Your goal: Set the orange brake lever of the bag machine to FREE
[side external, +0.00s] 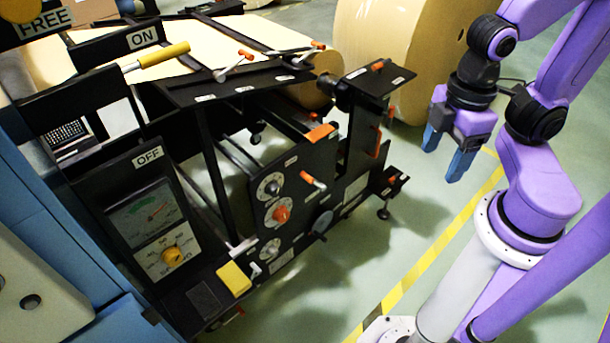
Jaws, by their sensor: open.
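The bag machine (255,190) is a black frame with dials and levers. A FREE label (40,24) shows at the top left corner. A rounded orange-yellow part (18,8) sits beside this label, cut off by the picture edge; I cannot tell whether it is the brake lever. Several small orange-tipped levers are on the machine, and I cannot tell which one is the brake. My gripper (447,156) is on the right, pointing down with its blue fingers apart and empty. It is clear of the machine, with open floor below it.
A yellow-handled lever (158,57) stands by the ON label (143,38), above the OFF label (149,157). A gauge panel (148,220) is below. A large kraft roll (400,55) stands behind. A yellow floor stripe (440,245) crosses free floor between machine and arm.

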